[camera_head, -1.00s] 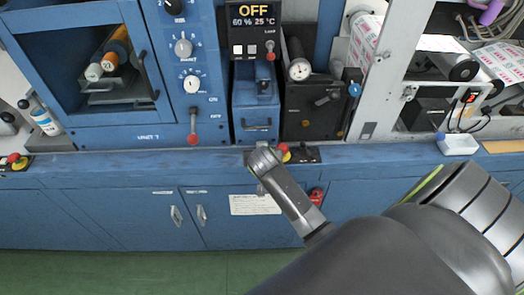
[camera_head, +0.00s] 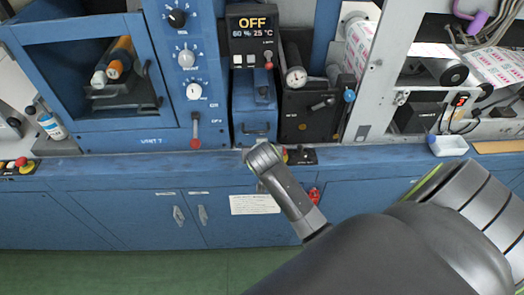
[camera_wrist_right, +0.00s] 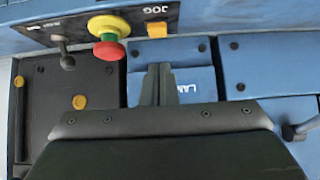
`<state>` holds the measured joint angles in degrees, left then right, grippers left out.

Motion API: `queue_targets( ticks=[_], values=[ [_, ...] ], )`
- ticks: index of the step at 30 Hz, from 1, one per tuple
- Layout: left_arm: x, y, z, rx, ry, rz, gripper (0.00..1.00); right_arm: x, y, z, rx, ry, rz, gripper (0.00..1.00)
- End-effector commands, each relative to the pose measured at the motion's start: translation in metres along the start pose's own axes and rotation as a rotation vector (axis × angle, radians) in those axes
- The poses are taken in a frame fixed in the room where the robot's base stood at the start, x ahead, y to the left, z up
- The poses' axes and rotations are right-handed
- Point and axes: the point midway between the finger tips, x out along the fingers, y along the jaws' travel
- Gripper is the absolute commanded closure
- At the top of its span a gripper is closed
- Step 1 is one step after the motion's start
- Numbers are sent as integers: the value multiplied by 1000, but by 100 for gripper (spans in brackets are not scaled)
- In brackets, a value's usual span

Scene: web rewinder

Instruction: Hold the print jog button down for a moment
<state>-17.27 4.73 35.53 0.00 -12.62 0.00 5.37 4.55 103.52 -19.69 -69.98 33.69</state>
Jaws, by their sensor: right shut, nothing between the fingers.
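In the right wrist view an orange button (camera_wrist_right: 157,29) marked JOG sits on a dark control strip (camera_wrist_right: 60,28), beside a red mushroom button (camera_wrist_right: 108,49) with a yellow and green base. My right gripper (camera_wrist_right: 158,70) is shut and empty. Its fingertips point toward the JOG button with a visible gap in the picture; I cannot tell the depth. In the head view my right gripper (camera_head: 260,156) is at the bench edge and hides the JOG button and most of the red one. The strip's end (camera_head: 303,157) shows beside it. My left gripper is not in view.
A small lever (camera_wrist_right: 64,52) stands on the same strip. Another button box (camera_head: 18,165) is at far left. The front ledge between them is mostly clear.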

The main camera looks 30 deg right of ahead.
Motion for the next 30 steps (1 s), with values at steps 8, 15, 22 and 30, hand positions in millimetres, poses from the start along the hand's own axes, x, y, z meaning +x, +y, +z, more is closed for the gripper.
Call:
queue_targets(
  ticks=[8,15,22,30],
  values=[
    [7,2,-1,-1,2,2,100,-43,0,-1,3,4,-3,100],
    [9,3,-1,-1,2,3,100,-64,-1,-1,2,3,-2,100],
    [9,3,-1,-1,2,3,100,-67,0,-2,0,3,0,100],
    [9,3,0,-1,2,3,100,-67,0,-2,0,3,-1,100]
  ],
)
